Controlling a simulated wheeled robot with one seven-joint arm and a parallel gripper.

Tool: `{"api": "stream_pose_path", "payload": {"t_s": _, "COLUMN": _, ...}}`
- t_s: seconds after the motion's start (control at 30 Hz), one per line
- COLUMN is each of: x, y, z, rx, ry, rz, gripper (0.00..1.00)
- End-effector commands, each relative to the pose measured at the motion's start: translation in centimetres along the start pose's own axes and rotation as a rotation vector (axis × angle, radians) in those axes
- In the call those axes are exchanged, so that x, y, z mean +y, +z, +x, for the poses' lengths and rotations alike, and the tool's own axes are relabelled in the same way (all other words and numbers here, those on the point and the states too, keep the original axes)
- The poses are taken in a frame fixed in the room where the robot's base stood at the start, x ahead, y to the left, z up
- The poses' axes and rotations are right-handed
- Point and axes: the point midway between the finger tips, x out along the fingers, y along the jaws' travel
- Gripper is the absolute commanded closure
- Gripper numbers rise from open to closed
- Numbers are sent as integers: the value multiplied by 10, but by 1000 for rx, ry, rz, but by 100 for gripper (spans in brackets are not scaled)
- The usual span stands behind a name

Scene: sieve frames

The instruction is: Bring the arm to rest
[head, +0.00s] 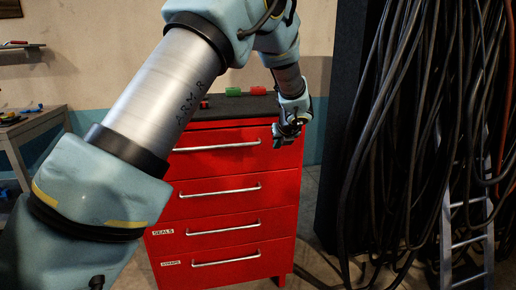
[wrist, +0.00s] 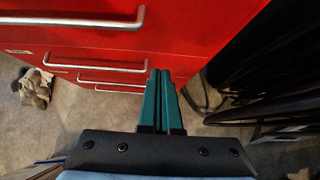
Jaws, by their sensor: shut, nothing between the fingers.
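My arm reaches across the head view from lower left to upper middle, and its end hangs in front of the red drawer cabinet (head: 230,189). My gripper (head: 287,136) is by the top right corner of the cabinet front, at the top drawer's level. In the wrist view my gripper (wrist: 158,72) points along the red drawer fronts, with its two green fingers together and nothing between them. I cannot tell whether it touches the cabinet. All the drawers that show look shut.
Black cables (head: 400,130) hang at the right, by a metal ladder (head: 468,235). A workbench (head: 30,130) stands at the left. A crumpled cloth (wrist: 35,88) lies on the floor.

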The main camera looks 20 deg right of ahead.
Motion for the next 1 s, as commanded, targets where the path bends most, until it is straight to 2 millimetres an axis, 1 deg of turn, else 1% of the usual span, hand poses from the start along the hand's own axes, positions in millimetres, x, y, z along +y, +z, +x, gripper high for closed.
{"api": "stream_pose_path", "payload": {"t_s": 0.1, "x": 0, "y": 0, "z": -2, "rx": 0, "ry": 0, "rz": -1, "gripper": 100}}
{"api": "stream_pose_path", "payload": {"t_s": 0.17, "x": 4, "y": 0, "z": -2, "rx": 4, "ry": 4, "rz": -15, "gripper": 100}}
{"api": "stream_pose_path", "payload": {"t_s": 0.27, "x": 28, "y": 1, "z": -1, "rx": 29, "ry": 30, "rz": -114, "gripper": 100}}
{"api": "stream_pose_path", "payload": {"t_s": 0.37, "x": 80, "y": -1, "z": -2, "rx": 80, "ry": 88, "rz": -343, "gripper": 100}}
{"api": "stream_pose_path", "payload": {"t_s": 0.4, "x": 107, "y": -5, "z": -4, "rx": 104, "ry": 121, "rz": -469, "gripper": 100}}
{"api": "stream_pose_path", "payload": {"t_s": 0.47, "x": 150, "y": -12, "z": -11, "rx": 139, "ry": 179, "rz": -685, "gripper": 100}}
{"api": "stream_pose_path", "payload": {"t_s": 0.5, "x": 179, "y": -20, "z": -17, "rx": 159, "ry": 223, "rz": -837, "gripper": 100}}
{"api": "stream_pose_path", "payload": {"t_s": 0.57, "x": 219, "y": -34, "z": -29, "rx": 184, "ry": 292, "rz": -1070, "gripper": 100}}
{"api": "stream_pose_path", "payload": {"t_s": 0.6, "x": 245, "y": -44, "z": -38, "rx": 194, "ry": 341, "rz": -1232, "gripper": 100}}
{"api": "stream_pose_path", "payload": {"t_s": 0.67, "x": 282, "y": -63, "z": -55, "rx": 201, "ry": 420, "rz": -1480, "gripper": 100}}
{"api": "stream_pose_path", "payload": {"t_s": 0.7, "x": 304, "y": -76, "z": -67, "rx": 200, "ry": 477, "rz": -1652, "gripper": 100}}
{"api": "stream_pose_path", "payload": {"t_s": 0.77, "x": 335, "y": -99, "z": -88, "rx": 187, "ry": 567, "rz": -1916, "gripper": 100}}
{"api": "stream_pose_path", "payload": {"t_s": 0.8, "x": 353, "y": -115, "z": -103, "rx": 171, "ry": 629, "rz": -2090, "gripper": 100}}
{"api": "stream_pose_path", "payload": {"t_s": 0.83, "x": 364, "y": -127, "z": -113, "rx": 156, "ry": 675, "rz": -2215, "gripper": 100}}
{"api": "stream_pose_path", "payload": {"t_s": 0.9, "x": 384, "y": -152, "z": -136, "rx": 111, "ry": 776, "rz": -2480, "gripper": 100}}
{"api": "stream_pose_path", "payload": {"t_s": 1.0, "x": 400, "y": -182, "z": -161, "rx": 40, "ry": 896, "rz": -2772, "gripper": 100}}
